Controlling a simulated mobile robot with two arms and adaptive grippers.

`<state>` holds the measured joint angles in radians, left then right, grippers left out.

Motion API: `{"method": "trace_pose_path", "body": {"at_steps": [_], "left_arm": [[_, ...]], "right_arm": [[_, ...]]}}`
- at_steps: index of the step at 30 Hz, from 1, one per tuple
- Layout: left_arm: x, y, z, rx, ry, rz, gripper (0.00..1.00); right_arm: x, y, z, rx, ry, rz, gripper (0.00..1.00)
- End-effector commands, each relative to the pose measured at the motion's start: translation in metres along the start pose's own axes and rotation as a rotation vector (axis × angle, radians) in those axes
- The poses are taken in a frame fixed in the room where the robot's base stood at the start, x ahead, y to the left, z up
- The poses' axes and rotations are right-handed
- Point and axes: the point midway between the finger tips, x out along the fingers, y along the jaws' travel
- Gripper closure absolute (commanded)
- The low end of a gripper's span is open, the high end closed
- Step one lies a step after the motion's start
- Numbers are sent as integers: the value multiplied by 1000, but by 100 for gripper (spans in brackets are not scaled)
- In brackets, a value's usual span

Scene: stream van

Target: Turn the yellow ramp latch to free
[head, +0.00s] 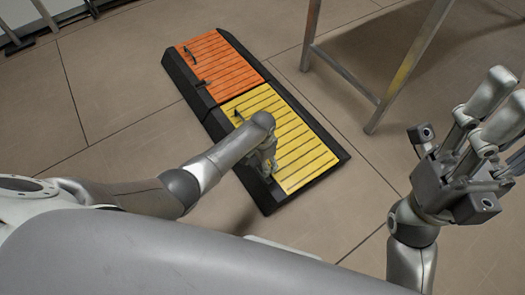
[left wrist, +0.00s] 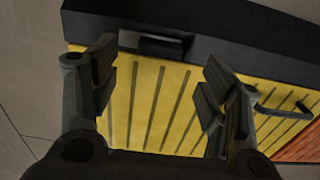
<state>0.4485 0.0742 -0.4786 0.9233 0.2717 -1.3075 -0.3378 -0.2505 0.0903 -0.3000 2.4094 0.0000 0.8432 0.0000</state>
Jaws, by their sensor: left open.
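The yellow ramp panel (head: 289,150) lies on the floor in a black frame, its surface ribbed. My left gripper (head: 267,165) is above its near left edge, jaws open and empty. In the left wrist view, the open fingers (left wrist: 160,85) spread over the yellow panel (left wrist: 145,105). A dark raised block (left wrist: 150,45) sits on the black rim ahead of and between the fingers, apart from them. A dark bar handle (left wrist: 287,109) shows to the right, past the right finger. It also shows in the head view (head: 238,115). I cannot tell which of these is the latch.
An orange ramp panel (head: 220,66) adjoins the yellow one at the far end, with its own dark handle (head: 189,54). Metal stand legs (head: 405,70) are at the right. My right gripper (head: 505,95) is raised at the right edge, partly cut off. Tiled floor (head: 110,95) is clear.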

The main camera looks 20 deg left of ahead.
Motion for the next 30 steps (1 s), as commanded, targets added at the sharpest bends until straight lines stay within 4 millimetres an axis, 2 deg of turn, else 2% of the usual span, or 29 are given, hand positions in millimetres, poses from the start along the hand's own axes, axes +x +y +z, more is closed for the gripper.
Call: {"method": "trace_pose_path", "body": {"at_steps": [9,15,30], "left_arm": [[-43,0,0,1,2,-1,30],[-61,0,0,1,1,-1,30],[-67,0,0,1,-1,0,30]], "right_arm": [[0,0,0,0,0,0,60],[0,0,0,0,0,0,60],[0,0,0,0,0,-1,60]]}}
